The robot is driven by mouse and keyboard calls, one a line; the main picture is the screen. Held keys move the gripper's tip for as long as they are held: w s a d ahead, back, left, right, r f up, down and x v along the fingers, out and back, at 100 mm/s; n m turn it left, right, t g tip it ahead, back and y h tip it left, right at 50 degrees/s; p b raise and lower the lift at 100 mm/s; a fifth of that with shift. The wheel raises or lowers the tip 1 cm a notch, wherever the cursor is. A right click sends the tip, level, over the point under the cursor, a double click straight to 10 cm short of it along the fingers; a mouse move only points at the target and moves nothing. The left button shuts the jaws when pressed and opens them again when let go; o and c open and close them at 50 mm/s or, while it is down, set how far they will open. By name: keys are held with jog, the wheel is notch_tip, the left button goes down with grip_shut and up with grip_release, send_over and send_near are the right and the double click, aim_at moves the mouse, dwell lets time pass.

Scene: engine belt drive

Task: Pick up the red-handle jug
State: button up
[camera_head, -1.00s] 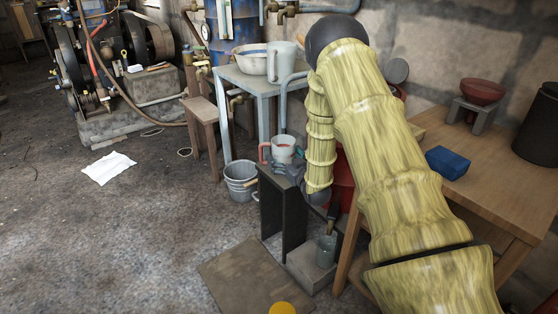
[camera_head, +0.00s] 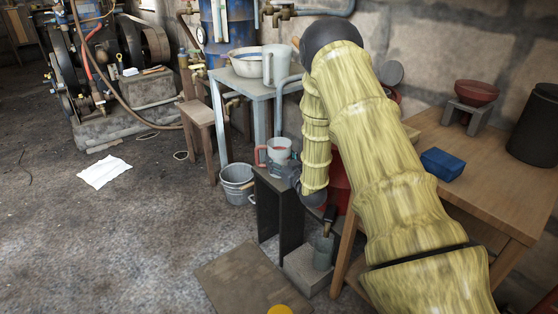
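The red-handle jug (camera_head: 279,150) is a pale cup-like vessel with a red handle on its left side. It stands upright on the small dark stand (camera_head: 266,184) left of my forearm.
A metal table (camera_head: 240,87) behind holds a white basin (camera_head: 247,66) and a pale pitcher (camera_head: 275,64). A bucket (camera_head: 238,181) stands on the floor left of the stand. A wooden table (camera_head: 480,190) with a blue box (camera_head: 443,163) is at right. The left floor is mostly clear.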

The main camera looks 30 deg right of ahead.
aim_at(275, 146)
jog(key=shift+r, duration=0.2)
jog(key=shift+r+p, duration=0.85)
jog(key=shift+r, duration=0.65)
jog(key=shift+s+r, duration=0.15)
jog(key=shift+s, duration=0.05)
jog(key=s+a+r+p, duration=0.1)
jog(key=s+p, duration=0.3)
jog(key=s, duration=1.1)
jog(key=shift+s+a+r, duration=0.15)
jog(key=shift+a, duration=0.45)
jog(key=shift+s, duration=0.1)
